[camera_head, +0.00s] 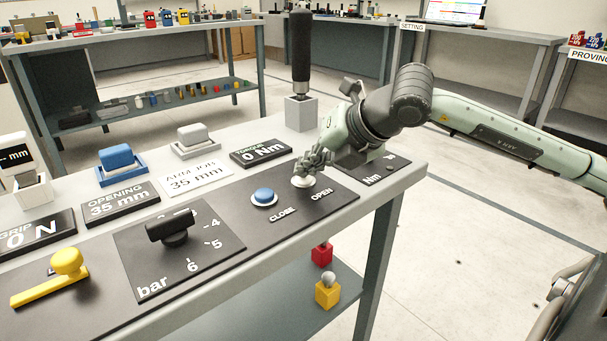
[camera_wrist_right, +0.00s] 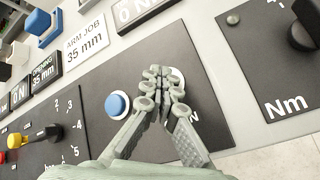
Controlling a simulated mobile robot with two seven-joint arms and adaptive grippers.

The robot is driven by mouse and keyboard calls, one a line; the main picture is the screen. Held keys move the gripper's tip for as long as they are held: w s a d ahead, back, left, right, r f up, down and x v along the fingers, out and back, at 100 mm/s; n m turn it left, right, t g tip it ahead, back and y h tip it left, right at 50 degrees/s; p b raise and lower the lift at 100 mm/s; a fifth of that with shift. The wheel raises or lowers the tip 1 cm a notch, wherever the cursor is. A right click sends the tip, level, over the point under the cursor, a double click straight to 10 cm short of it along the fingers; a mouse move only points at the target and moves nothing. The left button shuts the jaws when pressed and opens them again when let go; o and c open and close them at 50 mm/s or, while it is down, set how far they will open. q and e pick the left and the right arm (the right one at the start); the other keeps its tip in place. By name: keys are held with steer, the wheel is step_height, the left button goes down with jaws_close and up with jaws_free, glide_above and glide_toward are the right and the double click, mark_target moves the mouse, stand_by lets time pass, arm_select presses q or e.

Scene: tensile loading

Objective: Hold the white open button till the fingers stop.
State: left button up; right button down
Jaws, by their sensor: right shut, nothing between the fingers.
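The white open button (camera_head: 303,182) sits on the dark panel above the word OPEN, at the right of the blue close button (camera_head: 263,197). My right gripper (camera_head: 310,166) is shut and empty, its fingertips pointing down right at the white button. In the right wrist view the shut fingertips (camera_wrist_right: 160,75) cover most of the button, and a white edge (camera_wrist_right: 178,77) shows beside them. I cannot tell how far the button is pressed. The opening display (camera_head: 120,204) reads 35 mm, and the card (camera_head: 195,178) beside it also reads 35 mm. My left gripper is not in view.
A black bar-marked knob (camera_head: 171,229) and a yellow lever (camera_head: 62,275) are at the left. A torque display (camera_head: 261,151) reads 0 Nm. A tall black handle on a grey block (camera_head: 301,113) stands behind my gripper. Another knob on the Nm panel (camera_head: 372,175) is close at right.

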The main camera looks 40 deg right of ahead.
mark_target(307, 180)
stand_by(0.4)
steer(key=shift+r+p, duration=0.45)
steer(key=shift+r, duration=0.5)
steer(key=shift+r+p, duration=1.55)
steer(key=shift+r, duration=1)
steer(key=shift+f, duration=0.1)
